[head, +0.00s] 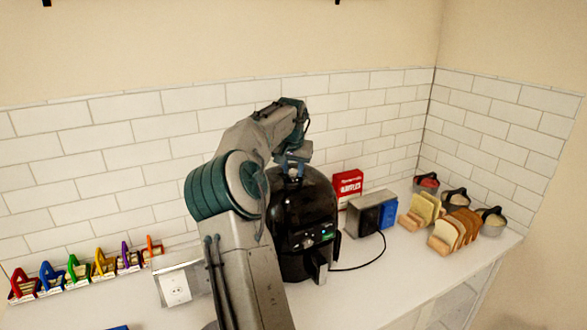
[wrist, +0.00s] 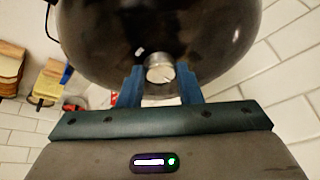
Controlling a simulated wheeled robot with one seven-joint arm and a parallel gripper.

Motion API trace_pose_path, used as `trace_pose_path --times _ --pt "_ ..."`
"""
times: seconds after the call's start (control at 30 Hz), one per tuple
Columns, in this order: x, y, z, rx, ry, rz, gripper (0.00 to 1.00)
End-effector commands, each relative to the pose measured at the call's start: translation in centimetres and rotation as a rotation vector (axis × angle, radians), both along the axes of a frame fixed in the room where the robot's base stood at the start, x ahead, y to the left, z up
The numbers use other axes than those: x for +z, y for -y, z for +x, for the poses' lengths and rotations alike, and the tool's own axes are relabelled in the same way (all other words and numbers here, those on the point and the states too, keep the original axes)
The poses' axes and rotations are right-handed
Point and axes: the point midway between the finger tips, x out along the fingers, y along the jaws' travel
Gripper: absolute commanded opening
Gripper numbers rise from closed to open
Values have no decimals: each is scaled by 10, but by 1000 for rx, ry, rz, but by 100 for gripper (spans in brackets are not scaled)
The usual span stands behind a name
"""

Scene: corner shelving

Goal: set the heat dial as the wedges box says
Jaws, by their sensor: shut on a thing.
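A black, rounded appliance (head: 305,208) with a small lit panel and a front handle stands on the counter. In the wrist view its glossy shell (wrist: 105,45) fills the top. My gripper (head: 293,172) is over the appliance's top. In the wrist view its blue fingers (wrist: 160,85) are shut on a silver round dial (wrist: 160,73), one on each side. The dial's marks cannot be read. A red box (head: 348,186) stands behind the appliance; its white lettering is too small to read surely, and I cannot tell which box is the wedges box.
A grey-and-black toaster-like appliance (head: 368,214) with a blue part stands right of the black one, a cable (head: 362,264) before it. Bread slices (head: 455,230) and several bowls (head: 490,221) are at the right. Coloured racks (head: 78,272) and an outlet box (head: 176,287) are at the left.

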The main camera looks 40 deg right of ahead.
Motion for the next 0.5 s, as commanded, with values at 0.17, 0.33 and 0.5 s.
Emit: trace_pose_path --times 0.17,0.33,0.5 --pt "1 -2 2 -145 2 -1 9" --pt "1 -2 4 -305 1 -3 9" --pt "1 -2 5 -468 1 -3 9"
